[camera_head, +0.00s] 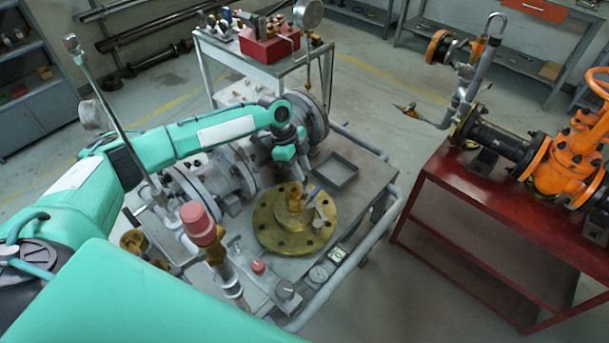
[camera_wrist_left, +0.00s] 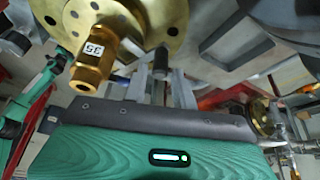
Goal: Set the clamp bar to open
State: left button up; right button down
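My left arm reaches in from the left in the head view, and my left gripper (camera_head: 285,153) hangs over the cart, a little behind the brass flange (camera_head: 265,227). A brass fitting (camera_head: 294,196) rises from the flange's middle. A small pale bar with a bluish end (camera_head: 319,212) stands beside the fitting and may be the clamp bar; its setting is unclear. The left wrist view shows the flange (camera_wrist_left: 147,22) and the brass fitting marked 35 (camera_wrist_left: 92,58), with a dark pin (camera_wrist_left: 160,66) near my gripper. My right gripper is not in view.
Grey pipework (camera_head: 235,170) and a red-capped post (camera_head: 202,228) crowd the cart around the flange. A shallow grey tray (camera_head: 334,174) lies behind it. A red bench (camera_head: 455,225) with an orange valve (camera_head: 570,155) stands at right. Open floor lies between cart and bench.

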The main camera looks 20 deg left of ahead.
pick_arm(q)
jog(key=b+v, duration=0.2)
jog(key=v, duration=0.9)
jog(key=shift+b, duration=0.35)
jog(key=shift+w+r, duration=0.1)
jog(key=shift+c, duration=0.2)
